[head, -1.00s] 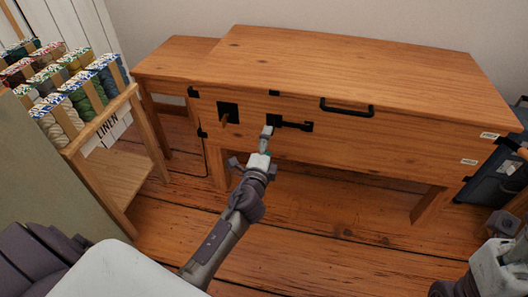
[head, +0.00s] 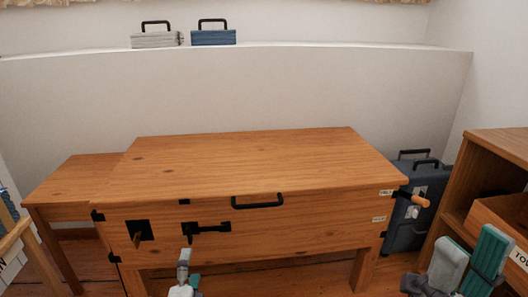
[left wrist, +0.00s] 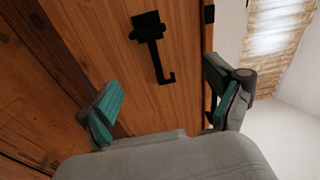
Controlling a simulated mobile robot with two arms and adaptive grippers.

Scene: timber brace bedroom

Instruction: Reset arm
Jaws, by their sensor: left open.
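My left gripper (head: 184,268) rises from the bottom edge of the head view, in front of the wooden chest (head: 250,160) and just below its black latch (head: 206,228). In the left wrist view its two teal-padded fingers (left wrist: 160,100) stand wide apart with nothing between them. The black latch also shows in the left wrist view (left wrist: 152,48), on the wood beyond the fingers. My right gripper (head: 469,262) is at the bottom right of the head view. Its fingers look apart and empty, and the lower part is cut off.
A wooden shelf unit (head: 500,150) is close to my right gripper. Two cases, grey (head: 155,40) and blue (head: 213,38), sit on the high ledge.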

